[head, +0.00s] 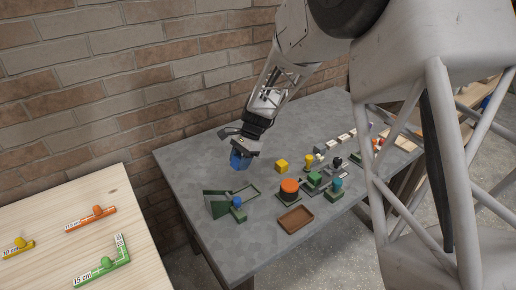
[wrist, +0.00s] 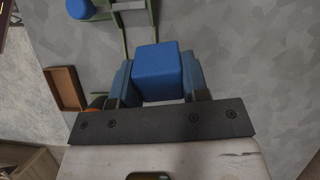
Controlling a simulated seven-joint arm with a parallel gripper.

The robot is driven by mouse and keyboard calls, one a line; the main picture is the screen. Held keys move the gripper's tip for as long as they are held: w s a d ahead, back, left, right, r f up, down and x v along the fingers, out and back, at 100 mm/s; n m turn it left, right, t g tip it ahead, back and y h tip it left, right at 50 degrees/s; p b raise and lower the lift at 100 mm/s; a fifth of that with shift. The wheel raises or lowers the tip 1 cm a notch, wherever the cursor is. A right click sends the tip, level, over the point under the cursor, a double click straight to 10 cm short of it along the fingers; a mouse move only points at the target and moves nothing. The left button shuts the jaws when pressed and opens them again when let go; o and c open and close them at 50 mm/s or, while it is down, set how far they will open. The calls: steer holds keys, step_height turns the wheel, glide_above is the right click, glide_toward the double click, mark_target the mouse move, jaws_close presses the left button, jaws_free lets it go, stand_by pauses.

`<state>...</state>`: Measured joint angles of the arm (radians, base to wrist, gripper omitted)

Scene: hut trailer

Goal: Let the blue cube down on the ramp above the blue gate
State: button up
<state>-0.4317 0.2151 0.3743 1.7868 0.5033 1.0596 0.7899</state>
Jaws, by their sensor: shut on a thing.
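My gripper (head: 240,154) is shut on the blue cube (head: 237,163) and holds it above the grey table. In the wrist view the cube (wrist: 158,72) sits between the two fingers (wrist: 158,80). The green ramp (head: 216,199) stands on the table below and left of the cube in the head view. A blue round knob (head: 237,201) on a green block, which looks like the blue gate, stands beside the ramp. The wrist view shows the knob (wrist: 80,8) at the top left and part of the green rails (wrist: 126,20), cut off by the frame.
A yellow cube (head: 281,166), an orange-topped button (head: 290,186) and a brown tray (head: 296,220) stand to the right on the grey table (head: 180,160). Several small parts crowd farther right. A wooden table (head: 70,200) is at the left. A brick wall rises behind.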

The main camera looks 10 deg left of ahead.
steer(key=m+y, duration=0.1)
glide_above(224, 192)
steer(key=s, duration=0.3)
steer(key=shift+w+d+r, duration=0.15)
steer(key=shift+d+r, duration=0.15)
steer(key=shift+d, duration=0.15)
steer(key=shift+f, duration=0.15)
steer(key=shift+f, duration=2.85)
